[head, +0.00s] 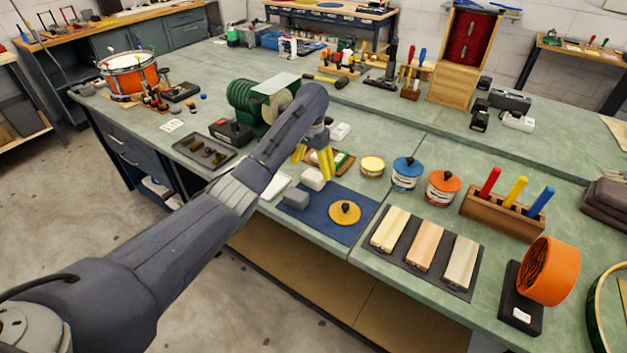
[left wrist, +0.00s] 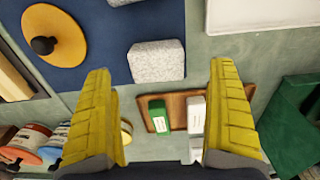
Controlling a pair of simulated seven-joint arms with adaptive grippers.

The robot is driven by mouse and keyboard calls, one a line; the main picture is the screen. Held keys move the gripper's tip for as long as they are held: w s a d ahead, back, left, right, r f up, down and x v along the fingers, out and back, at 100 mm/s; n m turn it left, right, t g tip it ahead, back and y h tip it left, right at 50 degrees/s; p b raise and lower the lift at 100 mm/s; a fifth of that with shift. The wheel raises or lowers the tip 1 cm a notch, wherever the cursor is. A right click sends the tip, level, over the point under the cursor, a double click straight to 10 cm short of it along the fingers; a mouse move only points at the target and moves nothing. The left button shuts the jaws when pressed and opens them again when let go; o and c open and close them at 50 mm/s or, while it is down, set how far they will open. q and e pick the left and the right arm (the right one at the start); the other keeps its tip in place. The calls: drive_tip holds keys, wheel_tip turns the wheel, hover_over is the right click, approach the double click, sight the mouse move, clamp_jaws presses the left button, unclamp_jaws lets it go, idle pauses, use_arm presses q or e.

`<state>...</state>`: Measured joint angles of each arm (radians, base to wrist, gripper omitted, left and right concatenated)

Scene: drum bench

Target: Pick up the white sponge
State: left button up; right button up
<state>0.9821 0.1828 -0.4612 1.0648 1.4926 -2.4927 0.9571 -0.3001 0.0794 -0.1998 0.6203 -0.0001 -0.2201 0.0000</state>
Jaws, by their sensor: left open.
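The white sponge (head: 313,178) is a small pale block at the back edge of the blue mat (head: 333,228). In the left wrist view the white sponge (left wrist: 157,61) looks speckled and lies partly on the mat. My left gripper (head: 314,162) has yellow fingers pointing down, just behind and above the sponge. In the left wrist view my left gripper (left wrist: 162,72) is open and empty, with the sponge lying between the lines of its fingertips, apart from them. My right gripper is not in view.
A grey block (head: 296,197) and a yellow disc with a dark knob (head: 345,212) lie on the mat. A wooden tray (left wrist: 178,98) holds a green block (left wrist: 158,115) and a white block (left wrist: 196,113). A white flat piece (head: 274,187) lies left of the sponge.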

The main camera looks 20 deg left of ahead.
sight(313, 175)
use_arm(q)
drive_tip(key=shift+s+d+f, duration=0.15)
drive_tip(key=shift+f, duration=2.6)
drive_tip(key=c, duration=1)
